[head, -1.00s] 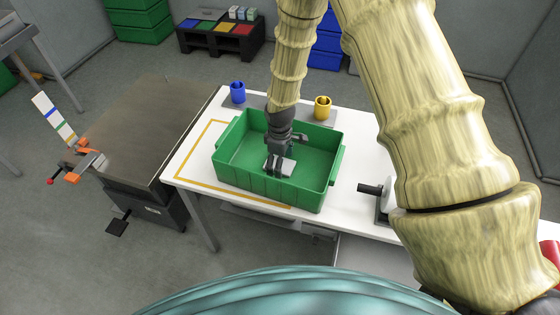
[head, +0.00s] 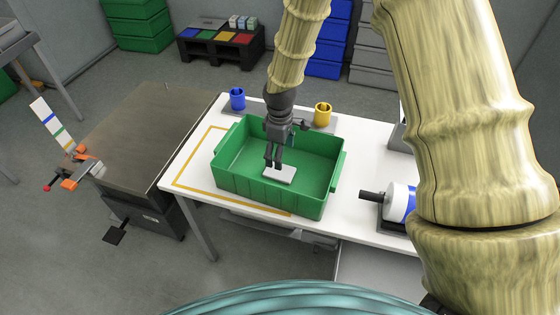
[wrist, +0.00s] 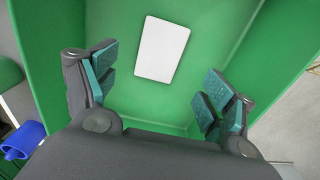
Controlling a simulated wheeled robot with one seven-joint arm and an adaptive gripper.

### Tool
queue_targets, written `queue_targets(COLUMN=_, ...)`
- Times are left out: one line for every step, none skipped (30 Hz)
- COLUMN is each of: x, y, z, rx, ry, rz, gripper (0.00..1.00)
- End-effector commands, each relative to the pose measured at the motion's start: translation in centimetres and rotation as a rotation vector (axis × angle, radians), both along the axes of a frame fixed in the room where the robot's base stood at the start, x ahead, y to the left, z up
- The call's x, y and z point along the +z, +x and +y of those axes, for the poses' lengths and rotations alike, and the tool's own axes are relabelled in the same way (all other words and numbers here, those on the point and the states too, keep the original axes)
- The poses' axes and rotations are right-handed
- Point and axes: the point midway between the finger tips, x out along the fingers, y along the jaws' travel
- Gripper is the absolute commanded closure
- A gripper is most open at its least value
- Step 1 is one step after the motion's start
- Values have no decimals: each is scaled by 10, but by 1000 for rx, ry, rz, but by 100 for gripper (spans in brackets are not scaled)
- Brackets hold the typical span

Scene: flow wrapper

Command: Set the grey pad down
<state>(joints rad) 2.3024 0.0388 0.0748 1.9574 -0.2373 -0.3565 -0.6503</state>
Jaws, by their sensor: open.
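The grey pad (head: 281,174) is a flat, pale rectangle. It lies on the floor of the green crate (head: 270,203), which stands on the white table (head: 366,160). In the wrist view the pad (wrist: 162,49) lies on the green floor (wrist: 215,20), clear of both fingers. My gripper (head: 274,166) is above the crate floor, just above and beside the pad. In the wrist view my gripper (wrist: 160,95) is open and empty, its teal-padded fingers wide apart.
A blue cup (head: 237,99) and a yellow cup (head: 322,113) stand behind the crate. A white and blue roll (head: 399,202) is at the right. A yellow outline (head: 186,170) marks the table left of the crate. The crate walls surround my gripper.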

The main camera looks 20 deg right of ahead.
Motion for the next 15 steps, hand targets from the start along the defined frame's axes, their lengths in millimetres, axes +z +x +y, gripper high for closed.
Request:
queue_targets(x=6, y=1, z=0, rx=0, ry=1, rz=-3, gripper=17)
queue_targets(x=9, y=1, z=0, rx=0, ry=1, rz=-3, gripper=17)
queue_targets(x=14, y=1, z=0, rx=0, ry=0, rz=-3, gripper=17)
queue_targets(x=18, y=0, z=0, rx=1, ry=1, rz=-2, gripper=17)
queue_targets(x=21, y=0, z=0, rx=1, ry=1, rz=-2, gripper=17)
queue_targets(x=25, y=1, z=0, rx=1, ry=0, rz=-3, gripper=17)
queue_targets(x=28, y=1, z=0, rx=1, ry=0, rz=-3, gripper=17)
queue_targets(x=31, y=0, z=0, rx=1, ry=1, rz=-2, gripper=17)
queue_targets(x=33, y=0, z=0, rx=1, ry=1, rz=-1, gripper=17)
queue_targets(x=35, y=0, z=0, rx=1, ry=1, rz=-1, gripper=17)
queue_targets(x=37, y=0, z=0, rx=1, ry=0, rz=-1, gripper=17)
queue_targets(x=39, y=0, z=0, rx=1, ry=1, rz=-2, gripper=17)
queue_targets(x=40, y=0, z=0, rx=1, ry=1, rz=-2, gripper=17)
queue_targets(x=41, y=0, z=0, rx=1, ry=1, rz=-2, gripper=17)
queue_targets(x=42, y=0, z=0, rx=1, ry=0, rz=-1, gripper=17)
